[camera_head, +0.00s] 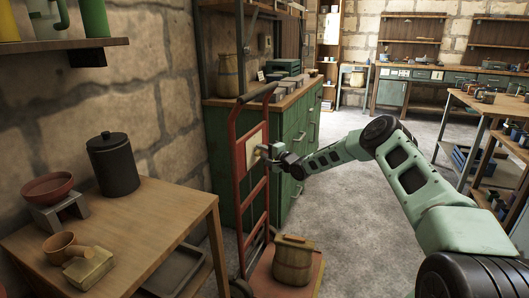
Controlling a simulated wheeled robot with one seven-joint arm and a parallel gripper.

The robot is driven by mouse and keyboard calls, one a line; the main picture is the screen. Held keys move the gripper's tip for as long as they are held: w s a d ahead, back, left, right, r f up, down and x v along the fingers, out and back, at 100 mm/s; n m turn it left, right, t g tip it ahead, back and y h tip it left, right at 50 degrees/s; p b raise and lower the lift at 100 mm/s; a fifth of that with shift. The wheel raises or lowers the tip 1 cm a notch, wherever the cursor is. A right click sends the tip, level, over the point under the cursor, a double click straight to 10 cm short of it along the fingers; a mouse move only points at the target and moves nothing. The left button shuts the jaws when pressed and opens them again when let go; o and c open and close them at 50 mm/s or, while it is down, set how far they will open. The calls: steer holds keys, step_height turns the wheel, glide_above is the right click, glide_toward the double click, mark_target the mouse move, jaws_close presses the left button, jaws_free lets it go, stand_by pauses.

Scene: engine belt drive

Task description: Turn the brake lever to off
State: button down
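A red hand truck (232,140) stands upright in front of the green cabinet. A pale plate (251,142) is fixed between its upright rails. My green arm reaches in from the right, and my gripper (264,152) is at the right side of this plate, pointing left. It looks very close to the plate, but I cannot tell whether it touches. I cannot make out a brake lever; it may be hidden behind the gripper or too small to see. The fingers are too small to show whether they are open or shut.
A wooden table (150,215) with a black canister (112,165) and bowls is at left. The green cabinet (297,135) stands behind. Stone floor (345,225) is clear below my arm; a workbench (490,105) is at right.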

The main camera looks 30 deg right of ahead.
steer(key=shift+n+b, duration=0.3)
steer(key=shift+b, duration=0.2)
steer(key=n+b, duration=0.1)
steer(key=b, duration=0.1)
steer(key=n+t+b, duration=0.1)
steer(key=shift+f+n+y+b, duration=0.3)
steer(key=shift+b, duration=0.1)
steer(key=n+y+b, duration=0.1)
steer(key=n+b, duration=0.2)
steer(key=n+t+y+b, duration=0.1)
steer(key=n+b, duration=0.2)
steer(key=n+y+b, duration=0.2)
steer(key=n+b, duration=0.1)
steer(key=n+y+b, duration=0.1)
steer(key=n+b, duration=0.2)
steer(key=n, duration=0.1)
steer(key=shift+w+y, duration=0.1)
steer(key=shift+y, duration=0.3)
steer(key=shift+d+r+n+g+y+b, duration=0.1)
steer(key=shift+n+g+y+b, duration=0.5)
steer(key=shift+n, duration=0.95)
steer(key=shift+d+r+n+g+y+b, duration=0.1)
steer(key=shift+n+g+y+b, duration=0.1)
steer(key=shift+n+y+b, duration=1.05)
steer(key=shift+n+h+p, duration=0.3)
steer(key=shift+n+h, duration=0.05)
steer(key=shift+n, duration=0.15)
steer(key=c, duration=1.3)
jaws_free()
